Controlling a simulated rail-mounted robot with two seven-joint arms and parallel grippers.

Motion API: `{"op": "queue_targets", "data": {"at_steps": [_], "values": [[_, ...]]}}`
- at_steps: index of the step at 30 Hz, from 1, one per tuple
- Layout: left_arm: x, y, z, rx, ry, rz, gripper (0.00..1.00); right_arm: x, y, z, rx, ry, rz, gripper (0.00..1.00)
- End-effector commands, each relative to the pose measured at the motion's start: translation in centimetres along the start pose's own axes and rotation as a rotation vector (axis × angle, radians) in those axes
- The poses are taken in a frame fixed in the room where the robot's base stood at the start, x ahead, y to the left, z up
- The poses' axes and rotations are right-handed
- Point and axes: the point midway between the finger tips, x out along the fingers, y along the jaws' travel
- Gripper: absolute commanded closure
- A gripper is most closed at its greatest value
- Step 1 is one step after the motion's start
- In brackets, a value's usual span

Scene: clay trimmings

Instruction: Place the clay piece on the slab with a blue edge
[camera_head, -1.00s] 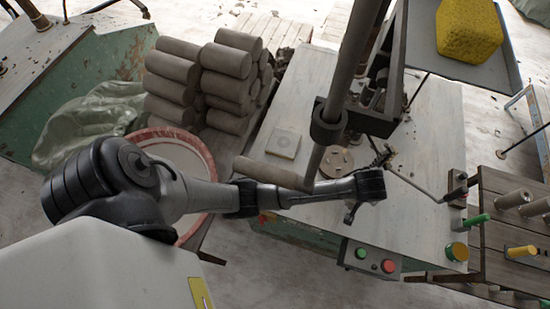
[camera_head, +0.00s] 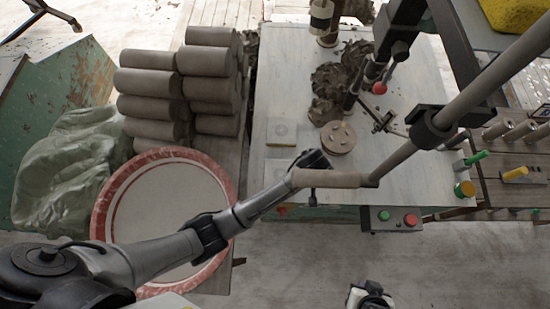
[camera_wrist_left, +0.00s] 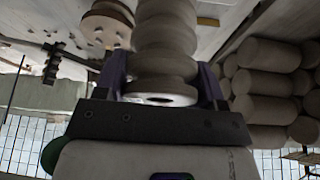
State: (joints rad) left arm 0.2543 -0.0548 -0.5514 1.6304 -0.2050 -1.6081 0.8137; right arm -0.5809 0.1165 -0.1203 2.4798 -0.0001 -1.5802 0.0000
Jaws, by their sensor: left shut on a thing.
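A grey-brown ribbed clay piece (camera_wrist_left: 165,45) with rounded rings sits between the purple fingers of my left gripper (camera_wrist_left: 162,88) in the left wrist view. The gripper is shut on it. In the head view the dark end of my left arm (camera_head: 314,160) is over the front of the pale table, partly behind a lever handle, and the piece cannot be made out there. A small square slab (camera_head: 281,134) lies on the table; its edge looks yellowish. I can make out no blue edge. My right gripper (camera_head: 370,296) shows at the bottom, its jaw opening unclear.
The lever's cylindrical handle (camera_head: 330,179) crosses above the pale table's front (camera_head: 400,185). A round disc (camera_head: 338,138) and dark clay trimmings (camera_head: 332,80) lie on the table. Clay cylinders (camera_head: 150,108) are stacked left of it, behind a red-rimmed round tub (camera_head: 103,205).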

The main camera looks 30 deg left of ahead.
Motion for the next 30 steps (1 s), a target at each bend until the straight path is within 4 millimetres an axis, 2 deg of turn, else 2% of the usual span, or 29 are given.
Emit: {"op": "queue_targets", "data": {"at_steps": [1,6,15,23,30], "values": [[0.6,-1.2,-0.1,-0.002,0.000,-0.006,0.80,-0.3,0.1,-0.1,0.000,0.000,0.001,1.00],[2.9,-4.5,-0.4,-0.002,0.001,-0.007,0.80,-0.8,0.2,-0.2,-0.004,-0.001,0.005,1.00],[5.8,-8.5,-0.6,-0.002,0.000,-0.004,0.80,-1.3,0.2,-0.4,-0.005,-0.001,0.005,1.00],[6.8,-9.3,-0.5,-0.002,0.000,-0.002,0.80,-1.4,0.2,-0.4,-0.005,0.000,0.005,1.00],[9.4,-9.4,0.6,-0.001,0.000,-0.002,0.80,-1.4,0.1,-0.5,-0.003,0.000,0.002,1.00]]}}
